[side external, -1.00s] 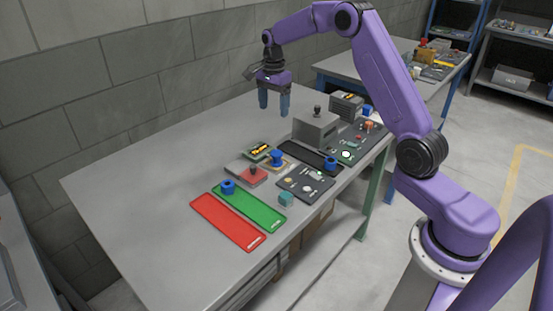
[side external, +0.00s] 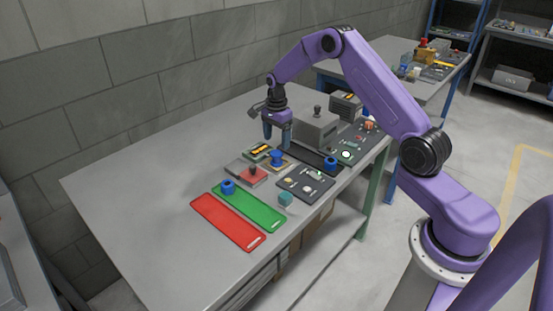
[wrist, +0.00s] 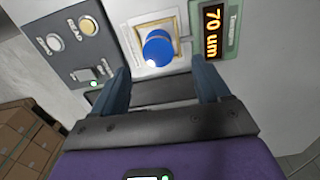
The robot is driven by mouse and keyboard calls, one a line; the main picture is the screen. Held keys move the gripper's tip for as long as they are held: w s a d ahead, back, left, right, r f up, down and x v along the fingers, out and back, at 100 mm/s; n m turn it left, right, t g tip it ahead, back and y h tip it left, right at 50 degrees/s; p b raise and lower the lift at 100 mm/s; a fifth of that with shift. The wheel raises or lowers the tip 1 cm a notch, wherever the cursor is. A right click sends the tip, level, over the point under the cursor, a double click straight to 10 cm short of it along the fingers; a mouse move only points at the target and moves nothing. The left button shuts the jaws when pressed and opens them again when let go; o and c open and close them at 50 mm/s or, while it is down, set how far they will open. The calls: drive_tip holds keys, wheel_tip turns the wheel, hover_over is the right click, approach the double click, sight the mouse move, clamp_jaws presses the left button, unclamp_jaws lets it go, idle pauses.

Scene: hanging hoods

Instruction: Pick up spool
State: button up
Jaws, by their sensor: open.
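A blue spool (side external: 277,158) stands on a small pale plate with a gold border, beside a thickness display. In the wrist view the same blue spool (wrist: 158,48) shows beyond and between my fingertips. My gripper (side external: 277,138) hangs above and a little behind it, pointing down. The fingers are apart with nothing between them, as the wrist view also shows for my gripper (wrist: 161,72). Two other blue spool-like pieces show: one (side external: 228,187) by the green mat and one (side external: 330,163) on the dark strip at right.
The thickness display (wrist: 216,30) reads 70 um. A dark button panel (side external: 306,184) lies in front of the spool, and a grey box (side external: 315,130) with a knob stands close right of my gripper. Green (side external: 250,208) and red (side external: 228,222) mats lie front left. The table's left part is clear.

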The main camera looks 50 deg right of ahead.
sight(276, 153)
drive_tip(key=shift+s+a+f, duration=0.1)
drive_tip(key=shift+f, duration=1.25)
drive_tip(key=shift+a+f, duration=0.1)
drive_tip(key=shift+f, duration=1.2)
drive_tip(key=c, duration=1.3)
drive_tip(key=shift+r, duration=0.1)
